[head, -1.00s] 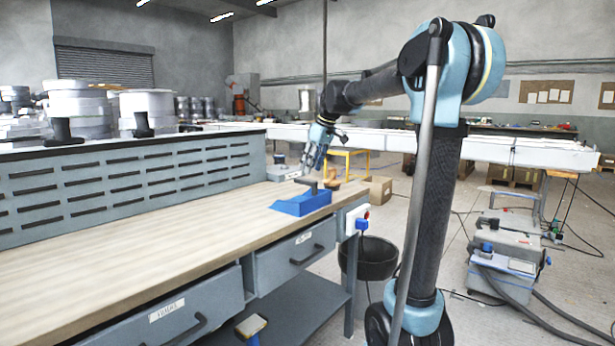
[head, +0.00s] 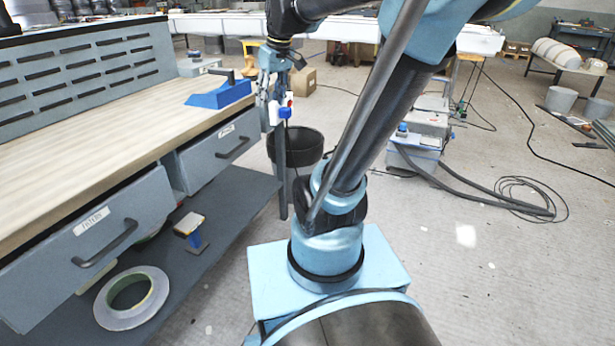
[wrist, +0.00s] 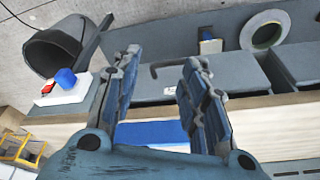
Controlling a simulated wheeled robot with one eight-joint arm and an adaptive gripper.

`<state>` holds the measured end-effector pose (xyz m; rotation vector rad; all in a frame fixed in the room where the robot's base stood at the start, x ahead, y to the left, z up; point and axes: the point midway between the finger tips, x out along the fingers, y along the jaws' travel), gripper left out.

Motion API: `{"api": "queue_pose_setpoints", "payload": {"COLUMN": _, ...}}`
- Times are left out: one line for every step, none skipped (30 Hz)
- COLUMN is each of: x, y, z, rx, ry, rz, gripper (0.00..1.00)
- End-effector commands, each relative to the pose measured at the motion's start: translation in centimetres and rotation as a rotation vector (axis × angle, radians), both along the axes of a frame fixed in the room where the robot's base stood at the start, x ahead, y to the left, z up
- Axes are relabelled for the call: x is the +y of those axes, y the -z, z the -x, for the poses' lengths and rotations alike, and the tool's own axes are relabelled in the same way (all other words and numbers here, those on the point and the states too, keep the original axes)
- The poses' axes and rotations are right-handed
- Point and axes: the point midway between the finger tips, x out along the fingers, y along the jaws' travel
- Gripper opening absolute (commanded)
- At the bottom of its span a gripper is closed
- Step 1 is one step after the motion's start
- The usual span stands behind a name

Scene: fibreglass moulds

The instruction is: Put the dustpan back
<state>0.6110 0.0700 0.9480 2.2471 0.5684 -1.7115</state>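The blue dustpan (head: 222,96) lies on the wooden workbench top (head: 105,120), near its right end, with a dark handle pointing up and left. My gripper (head: 270,100) hangs just right of the dustpan, by the bench's end, apart from it. In the wrist view, my gripper (wrist: 160,80) has its two fingers spread with nothing held between them. The dustpan (wrist: 155,132) shows partly there, low between the fingers, and my gripper's body hides some of it.
Grey drawers (head: 212,150) sit under the bench top. A black bucket (head: 308,147) and a white switch box (head: 287,98) are by the bench end.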

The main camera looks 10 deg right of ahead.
Motion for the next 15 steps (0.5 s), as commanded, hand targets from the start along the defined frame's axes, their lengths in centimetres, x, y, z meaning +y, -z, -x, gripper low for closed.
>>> {"api": "queue_pose_setpoints", "payload": {"x": -0.8, "y": 1.4, "z": 1.8, "rx": 0.007, "ry": 0.034, "rz": 0.004, "gripper": 0.40}}
{"api": "queue_pose_setpoints", "payload": {"x": -1.2, "y": 2.2, "z": 2.7, "rx": 0.011, "ry": 0.057, "rz": 0.006, "gripper": 0.40}}
{"api": "queue_pose_setpoints", "payload": {"x": -1.8, "y": 3.3, "z": 4.0, "rx": 0.017, "ry": 0.087, "rz": 0.010, "gripper": 0.40}}
{"api": "queue_pose_setpoints", "payload": {"x": -2.3, "y": 4.2, "z": 4.9, "rx": 0.021, "ry": 0.109, "rz": 0.013, "gripper": 0.40}}
{"api": "queue_pose_setpoints", "payload": {"x": -2.7, "y": 5.0, "z": 5.8, "rx": 0.025, "ry": 0.131, "rz": 0.016, "gripper": 0.40}}
{"api": "queue_pose_setpoints", "payload": {"x": -3.2, "y": 6.2, "z": 7.1, "rx": 0.030, "ry": 0.160, "rz": 0.019, "gripper": 0.40}}
{"api": "queue_pose_setpoints", "payload": {"x": -3.6, "y": 7.0, "z": 7.9, "rx": 0.034, "ry": 0.184, "rz": 0.022, "gripper": 0.40}}
{"api": "queue_pose_setpoints", "payload": {"x": -3.9, "y": 8.0, "z": 8.8, "rx": 0.037, "ry": 0.205, "rz": 0.025, "gripper": 0.40}}
{"api": "queue_pose_setpoints", "payload": {"x": -4.4, "y": 9.2, "z": 10.0, "rx": 0.041, "ry": 0.235, "rz": 0.029, "gripper": 0.40}}
{"api": "queue_pose_setpoints", "payload": {"x": -4.8, "y": 10.1, "z": 10.9, "rx": 0.044, "ry": 0.257, "rz": 0.031, "gripper": 0.40}}
{"api": "queue_pose_setpoints", "payload": {"x": -5.1, "y": 11.0, "z": 11.7, "rx": 0.048, "ry": 0.279, "rz": 0.033, "gripper": 0.40}}
{"api": "queue_pose_setpoints", "payload": {"x": -5.5, "y": 12.2, "z": 12.8, "rx": 0.052, "ry": 0.308, "rz": 0.037, "gripper": 0.40}}
{"api": "queue_pose_setpoints", "payload": {"x": -5.8, "y": 13.1, "z": 13.5, "rx": 0.054, "ry": 0.327, "rz": 0.040, "gripper": 0.40}}
{"api": "queue_pose_setpoints", "payload": {"x": -6.0, "y": 13.9, "z": 14.2, "rx": 0.057, "ry": 0.345, "rz": 0.042, "gripper": 0.40}}
{"api": "queue_pose_setpoints", "payload": {"x": -6.3, "y": 14.9, "z": 15.1, "rx": 0.060, "ry": 0.368, "rz": 0.045, "gripper": 0.40}}
